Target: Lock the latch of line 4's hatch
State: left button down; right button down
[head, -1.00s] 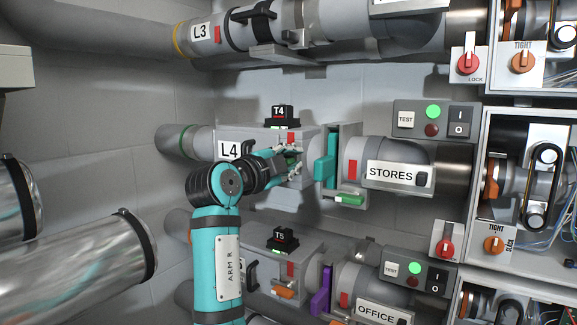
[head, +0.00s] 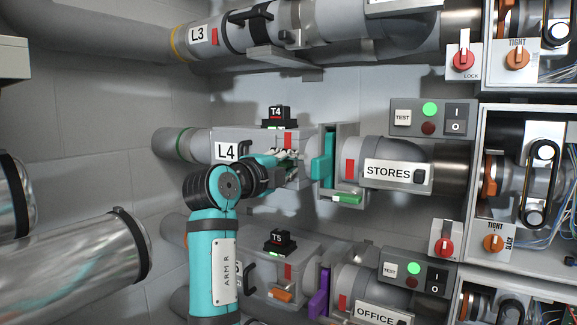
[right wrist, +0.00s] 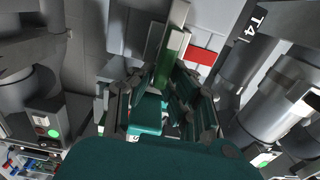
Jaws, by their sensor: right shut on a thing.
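Line 4's hatch box (head: 262,143) is the grey box marked L4 on the middle line, with a red mark on its front. My right gripper (head: 286,163) is at the front of this box and hides most of the latch in the head view. In the right wrist view, the green latch (right wrist: 169,62) is a narrow upright bar between the fingers of my right gripper (right wrist: 163,82), which are shut on it. The red mark (right wrist: 201,56) shows just to its right. I cannot tell whether the latch is locked. My left gripper is not in view.
A teal slide plate (head: 322,168) stands just right of the gripper, with a green tab (head: 346,198) below it. The T4 block (head: 276,117) sits on the box. Line 5's hatch box (head: 262,270) is below. Shiny pipes (head: 85,255) lie at lower left.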

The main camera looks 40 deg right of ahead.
aim_at(289, 162)
jog(key=shift+f, duration=0.3)
jog(key=c, duration=1.3)
grip_release()
jog(key=shift+c, duration=0.2)
jog(key=shift+r, duration=0.15)
jog(key=shift+r, duration=0.1)
notch_tip(289, 162, up, 10)
jog(key=shift+f, duration=0.15)
